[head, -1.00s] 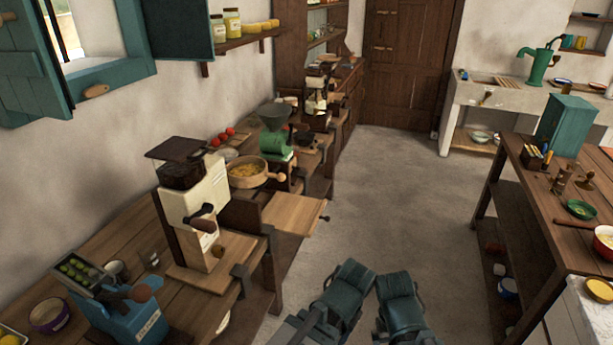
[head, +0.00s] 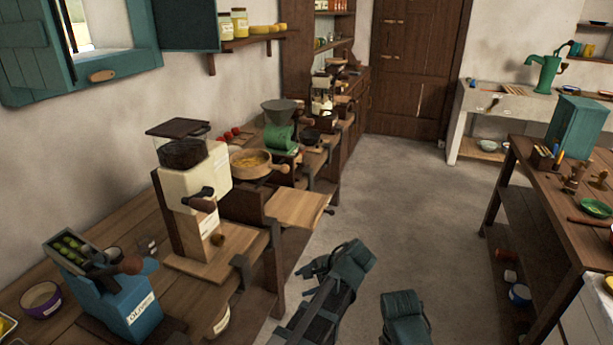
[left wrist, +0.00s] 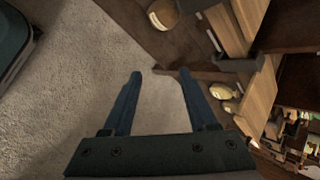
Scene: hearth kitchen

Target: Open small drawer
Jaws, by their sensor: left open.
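A cream and dark-brown grinder (head: 196,185) stands upright on the left bench. Low on its wooden front is a small round brown knob (head: 217,239), and the panel behind it looks flush. I cannot tell for certain that this panel is the small drawer. My left gripper (head: 307,271) is over the aisle floor, to the right of the grinder and lower, apart from it and from the bench. In the left wrist view its two fingers (left wrist: 160,75) are spread and empty, with floor between them.
A wooden board (head: 297,207) juts from the bench into the aisle. A blue device (head: 128,300) stands nearer on the left bench, and a green mill (head: 280,135) farther back. A table (head: 560,210) stands to the right. The aisle floor (head: 375,190) is clear.

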